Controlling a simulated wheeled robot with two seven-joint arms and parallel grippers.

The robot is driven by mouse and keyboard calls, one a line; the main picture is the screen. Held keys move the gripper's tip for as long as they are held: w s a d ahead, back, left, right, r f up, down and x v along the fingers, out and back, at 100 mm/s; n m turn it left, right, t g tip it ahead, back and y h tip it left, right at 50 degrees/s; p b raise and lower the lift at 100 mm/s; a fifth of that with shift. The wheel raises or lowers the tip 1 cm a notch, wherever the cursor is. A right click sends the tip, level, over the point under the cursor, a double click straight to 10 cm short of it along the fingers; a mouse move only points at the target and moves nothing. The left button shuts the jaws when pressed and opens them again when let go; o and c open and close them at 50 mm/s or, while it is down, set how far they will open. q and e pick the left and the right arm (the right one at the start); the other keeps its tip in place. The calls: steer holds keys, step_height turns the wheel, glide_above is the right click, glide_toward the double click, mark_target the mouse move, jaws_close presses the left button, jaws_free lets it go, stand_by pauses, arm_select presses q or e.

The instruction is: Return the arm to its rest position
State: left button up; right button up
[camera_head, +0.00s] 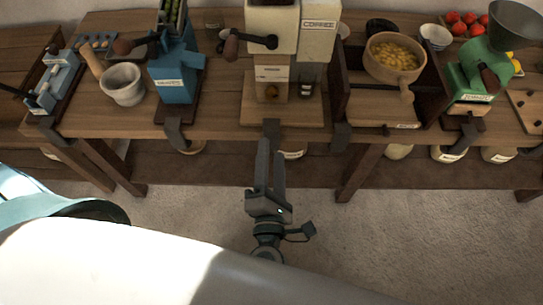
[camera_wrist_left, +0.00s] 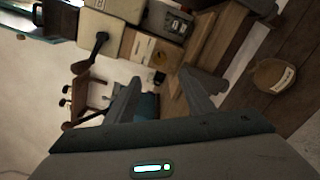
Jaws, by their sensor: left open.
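My left gripper (camera_head: 271,152) is in front of the table's near edge, over the floor, below the coffee grinder. Its two fingers are apart and point toward the table, with nothing seen between them. The left wrist view shows the same open gripper (camera_wrist_left: 160,88), its fingers apart in front of the grinder area. A large pale and grey link of mine crosses the bottom of the head view. My right gripper is not in view.
The floor (camera_head: 430,225) is clear.

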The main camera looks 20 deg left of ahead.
arm_select(q)
steer(key=shift+f, duration=0.1)
stand_by(0.3)
steer(key=s+d+f+m+g+h, duration=0.15)
steer(key=f+m+h, duration=0.25)
steer(key=f+m, duration=0.85)
steer(key=d+f+m+g+h, duration=0.3)
steer(key=f+m, duration=0.4)
steer(key=f, duration=1.1)
steer(key=s+a+f+m+g, duration=0.25)
steer(key=s+f, duration=0.25)
steer(key=f, duration=0.4)
steer(key=s+a+f+m+g, duration=0.2)
steer(key=s+a+f+m, duration=0.3)
steer(key=f, duration=0.4)
steer(key=s+a+f+m+g, duration=0.1)
steer(key=s+a+f+g, duration=0.1)
steer(key=s+a+f, duration=0.2)
steer(key=s+a+f+m+g+y, duration=0.1)
steer(key=s+a+f+g, duration=0.2)
steer(key=s, duration=0.8)
step_height(320, 180, down, 3)
steer(key=shift+a+r+m, duration=0.1)
steer(key=shift+a+m, duration=0.2)
steer(key=shift+a, duration=0.55)
